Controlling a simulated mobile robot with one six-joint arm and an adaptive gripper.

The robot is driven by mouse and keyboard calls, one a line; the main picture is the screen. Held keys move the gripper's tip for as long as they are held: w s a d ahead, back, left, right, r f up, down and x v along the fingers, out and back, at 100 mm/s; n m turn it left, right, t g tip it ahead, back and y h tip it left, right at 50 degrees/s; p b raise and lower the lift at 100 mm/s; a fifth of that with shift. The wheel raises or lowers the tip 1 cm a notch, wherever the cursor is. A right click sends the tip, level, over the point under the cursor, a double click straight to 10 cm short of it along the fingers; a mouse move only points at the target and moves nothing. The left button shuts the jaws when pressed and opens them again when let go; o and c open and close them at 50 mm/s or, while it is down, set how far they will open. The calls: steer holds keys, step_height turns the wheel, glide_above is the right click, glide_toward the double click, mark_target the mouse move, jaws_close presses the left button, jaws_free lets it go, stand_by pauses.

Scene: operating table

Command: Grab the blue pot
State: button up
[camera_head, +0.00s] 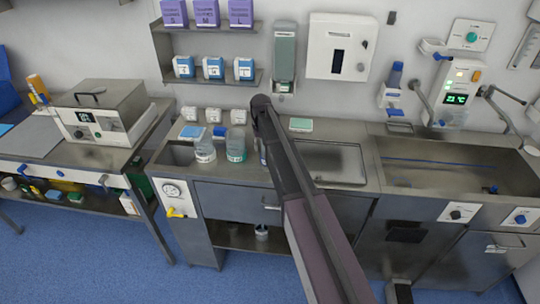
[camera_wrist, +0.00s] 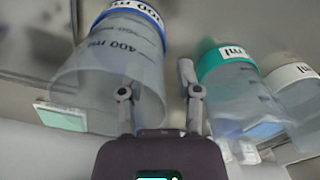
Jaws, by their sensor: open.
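The blue pot (camera_wrist: 105,65) is a clear beaker with a blue rim band and a 400 ml mark, large at the left of the wrist view. In the head view my arm hides nearly all of it. My gripper (camera_wrist: 156,80) is open and empty. Its left finger overlaps the pot's wall in the picture; its right finger is in the gap between this pot and the teal-banded one. I cannot tell whether a finger touches the pot.
A teal-banded beaker (camera_head: 236,145) and a white-banded beaker (camera_head: 204,149) stand left of my arm on the steel counter (camera_head: 215,172). Small white containers stand behind them. A green-and-white box (camera_head: 301,125) lies to the right; a dispenser (camera_head: 283,55) hangs on the wall above.

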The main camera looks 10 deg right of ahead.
steer(key=shift+f+b, duration=0.6)
steer(key=shift+f, duration=0.25)
steer(key=shift+a, duration=0.1)
jaws_close()
